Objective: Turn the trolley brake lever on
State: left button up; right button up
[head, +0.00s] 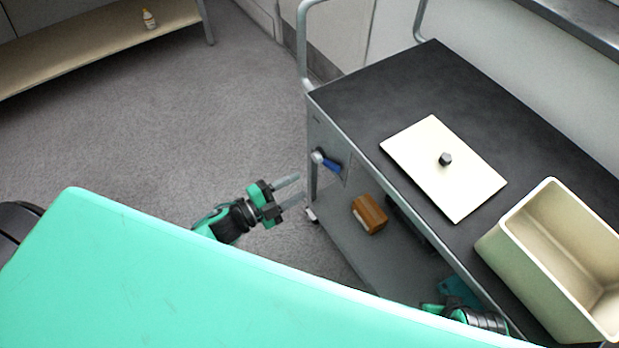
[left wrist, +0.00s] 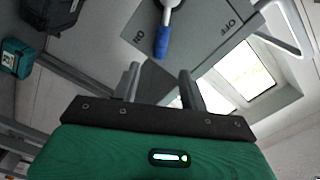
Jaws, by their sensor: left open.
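The brake lever (head: 329,164) is on the trolley's near end panel, with a pale round pivot and a blue grip. In the left wrist view the blue grip (left wrist: 162,42) hangs down from the pivot, nearer the ON mark (left wrist: 139,37) than the OFF mark (left wrist: 232,23). My left gripper (head: 292,190) is open and empty, just left of and below the lever in the head view. In the left wrist view its two fingers (left wrist: 160,74) point at the panel, with the grip just beyond the gap. Part of my right arm shows at lower right; its fingers cannot be made out.
The trolley's dark top (head: 385,95) bears a cream lid (head: 425,165) with a dark knob and an open cream bin (head: 520,245). A brown box (head: 369,214) and a teal item (head: 460,291) lie on the lower shelf. Open floor (head: 180,130) lies left of the trolley.

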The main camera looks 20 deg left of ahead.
pick_arm(q)
jog(key=v, duration=0.4)
dwell(0.6)
